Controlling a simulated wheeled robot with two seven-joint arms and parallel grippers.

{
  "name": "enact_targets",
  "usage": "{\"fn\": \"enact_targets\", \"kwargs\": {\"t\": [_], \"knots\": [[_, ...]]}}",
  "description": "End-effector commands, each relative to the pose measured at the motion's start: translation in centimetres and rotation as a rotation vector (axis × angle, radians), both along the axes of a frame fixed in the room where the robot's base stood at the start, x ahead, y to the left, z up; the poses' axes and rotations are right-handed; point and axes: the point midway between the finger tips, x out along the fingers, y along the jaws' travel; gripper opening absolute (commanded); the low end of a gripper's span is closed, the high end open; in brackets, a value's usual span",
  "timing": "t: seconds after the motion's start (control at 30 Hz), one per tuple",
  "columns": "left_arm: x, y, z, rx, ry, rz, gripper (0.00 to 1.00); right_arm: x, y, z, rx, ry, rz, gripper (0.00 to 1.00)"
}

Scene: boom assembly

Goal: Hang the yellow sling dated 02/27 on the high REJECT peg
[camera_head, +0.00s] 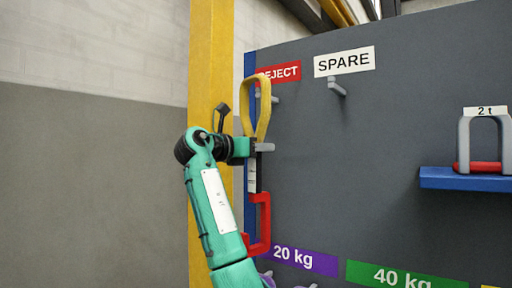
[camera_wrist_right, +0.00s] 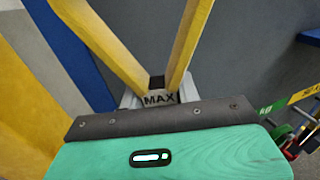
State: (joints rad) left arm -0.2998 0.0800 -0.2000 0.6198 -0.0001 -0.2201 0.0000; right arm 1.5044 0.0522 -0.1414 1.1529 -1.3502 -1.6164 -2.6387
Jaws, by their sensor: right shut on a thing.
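The yellow sling (camera_head: 264,112) stands as an upright loop above my right gripper (camera_head: 262,147), which is shut on its lower end. Its two straps (camera_wrist_right: 190,40) rise from a pale piece marked MAX in the right wrist view. A white tag and a red hook (camera_head: 265,215) hang below the gripper; the date on the tag is too small to read. The grey REJECT peg (camera_head: 275,99) sits under the red REJECT sign (camera_head: 285,72). The loop's right strap crosses it in the picture; I cannot tell whether the peg passes through the loop. My left gripper is out of view.
The SPARE peg (camera_head: 338,88) to the right is empty. A blue shelf (camera_head: 440,180) at the right holds a grey shackle (camera_head: 465,140) with a red pin, marked 2 t. A yellow post (camera_head: 208,70) stands left of the grey board (camera_head: 390,130). Purple 20 kg and green 40 kg labels are below.

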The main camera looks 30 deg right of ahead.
Motion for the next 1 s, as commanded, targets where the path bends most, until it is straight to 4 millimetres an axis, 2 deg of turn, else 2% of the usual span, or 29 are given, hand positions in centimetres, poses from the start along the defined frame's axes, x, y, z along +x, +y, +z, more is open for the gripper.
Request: {"fn": "enact_targets", "kwargs": {"t": [0.73, 1.0], "knots": [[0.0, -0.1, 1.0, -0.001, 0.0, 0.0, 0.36, 1.4, -3.7, -0.1, -0.002, -0.001, 0.0, 0.0], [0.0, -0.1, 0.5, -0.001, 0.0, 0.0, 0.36, 1.7, -4.4, -1.3, -0.002, -0.002, -0.001, 0.0]]}}
